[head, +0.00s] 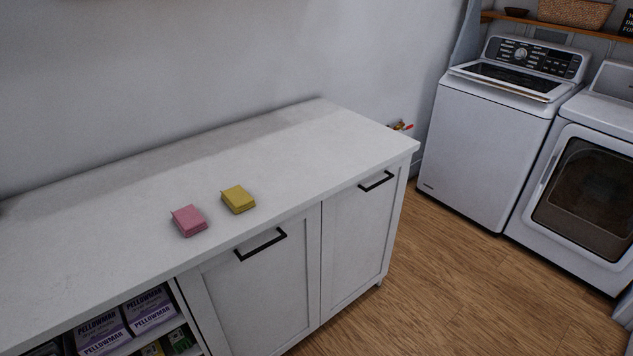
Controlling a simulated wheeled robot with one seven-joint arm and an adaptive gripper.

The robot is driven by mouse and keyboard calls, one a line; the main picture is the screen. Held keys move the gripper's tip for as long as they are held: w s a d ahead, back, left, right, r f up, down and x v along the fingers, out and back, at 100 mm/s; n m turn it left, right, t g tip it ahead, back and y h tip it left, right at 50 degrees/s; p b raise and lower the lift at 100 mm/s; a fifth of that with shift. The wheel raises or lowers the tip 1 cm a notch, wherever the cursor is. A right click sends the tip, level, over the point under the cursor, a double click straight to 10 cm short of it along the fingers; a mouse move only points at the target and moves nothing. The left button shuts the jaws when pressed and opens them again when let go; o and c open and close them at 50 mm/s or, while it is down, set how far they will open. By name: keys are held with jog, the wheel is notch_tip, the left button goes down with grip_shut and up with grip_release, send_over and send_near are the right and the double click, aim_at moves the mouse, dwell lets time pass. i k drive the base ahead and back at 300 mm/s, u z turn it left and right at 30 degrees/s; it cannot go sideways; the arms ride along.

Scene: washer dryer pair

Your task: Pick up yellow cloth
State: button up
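A folded yellow cloth (238,199) lies on the white countertop (300,150), close to the counter's front edge. A folded pink cloth (188,220) lies just to its left and a little nearer, with a small gap between them. Nothing covers the yellow cloth. My gripper is not in view, so its state and place do not show.
The counter is otherwise clear. Below it are cabinet doors with black handles (260,245) and an open shelf with boxes (125,318) at lower left. A washer (485,135) and dryer (585,180) stand at right. Wooden floor (440,280) is free between.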

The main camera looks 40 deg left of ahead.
aim_at(236, 199)
jog(key=z, duration=0.95)
jog(key=k, duration=1.5)
jog(key=u, duration=1.95)
jog(key=i, duration=0.35)
jog(key=u, duration=0.15)
